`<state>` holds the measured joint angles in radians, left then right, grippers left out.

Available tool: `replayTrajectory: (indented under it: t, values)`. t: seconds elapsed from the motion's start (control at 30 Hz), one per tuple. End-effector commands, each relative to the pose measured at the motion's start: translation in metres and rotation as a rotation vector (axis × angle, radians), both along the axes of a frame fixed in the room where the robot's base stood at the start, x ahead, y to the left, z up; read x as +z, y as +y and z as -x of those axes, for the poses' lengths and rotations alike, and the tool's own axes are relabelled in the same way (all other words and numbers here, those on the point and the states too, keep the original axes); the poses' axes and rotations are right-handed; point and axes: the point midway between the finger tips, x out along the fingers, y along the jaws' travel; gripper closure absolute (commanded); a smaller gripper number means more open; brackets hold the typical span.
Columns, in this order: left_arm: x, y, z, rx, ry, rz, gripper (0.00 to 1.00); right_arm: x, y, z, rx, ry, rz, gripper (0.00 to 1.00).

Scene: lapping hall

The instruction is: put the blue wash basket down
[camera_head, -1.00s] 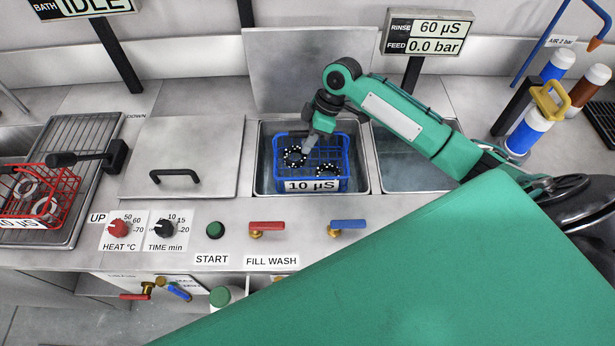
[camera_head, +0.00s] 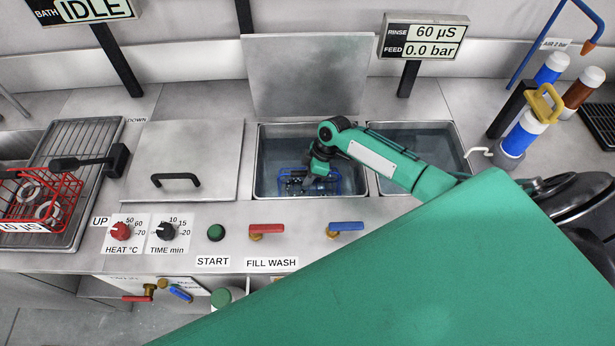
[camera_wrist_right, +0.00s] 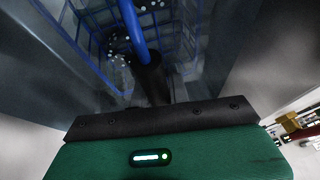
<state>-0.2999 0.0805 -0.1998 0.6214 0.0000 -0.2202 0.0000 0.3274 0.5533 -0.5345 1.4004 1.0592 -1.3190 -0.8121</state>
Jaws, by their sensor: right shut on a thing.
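The blue wash basket (camera_head: 337,183) is down inside the middle sink basin (camera_head: 262,189), mostly covered by my right gripper and the water. Dark rings with white dots lie in it. In the right wrist view the blue basket (camera_wrist_right: 185,50) fills the top, with its blue handle (camera_wrist_right: 132,28) running to the dark jaw. My right gripper (camera_head: 318,176) reaches into the basin from above and is shut on the basket's handle. Whether the basket touches the basin floor is hidden. My left gripper is not in view.
A second basin (camera_head: 440,150) with water lies to the right. A closed lid with a black handle (camera_head: 175,178) is on the left. A red basket (camera_head: 45,200) stands on a rack at far left. Bottles (camera_head: 525,130) stand at the right. Valve levers (camera_head: 267,228) line the front.

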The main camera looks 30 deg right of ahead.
Motion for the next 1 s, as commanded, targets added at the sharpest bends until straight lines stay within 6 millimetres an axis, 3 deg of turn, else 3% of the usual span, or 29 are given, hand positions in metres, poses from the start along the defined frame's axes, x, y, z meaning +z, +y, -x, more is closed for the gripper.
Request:
replayTrajectory:
  t: [0.3, 0.33, 0.43, 0.8, 1.0]
  values:
    - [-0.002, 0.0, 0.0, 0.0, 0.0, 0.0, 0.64, -0.002, 0.0, -0.001, 0.0, -0.003, -0.001, 1.0]
    - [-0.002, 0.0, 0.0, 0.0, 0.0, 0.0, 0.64, -0.003, 0.0, 0.0, 0.0, -0.001, 0.0, 0.8]
    - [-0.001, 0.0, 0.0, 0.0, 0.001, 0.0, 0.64, -0.002, 0.0, 0.0, 0.001, -0.001, 0.0, 0.61]
    - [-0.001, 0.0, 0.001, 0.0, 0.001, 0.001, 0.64, 0.003, -0.002, 0.0, 0.0, -0.002, 0.001, 0.61]
    - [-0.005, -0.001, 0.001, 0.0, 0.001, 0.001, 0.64, 0.031, -0.017, -0.001, 0.001, -0.005, 0.003, 0.61]
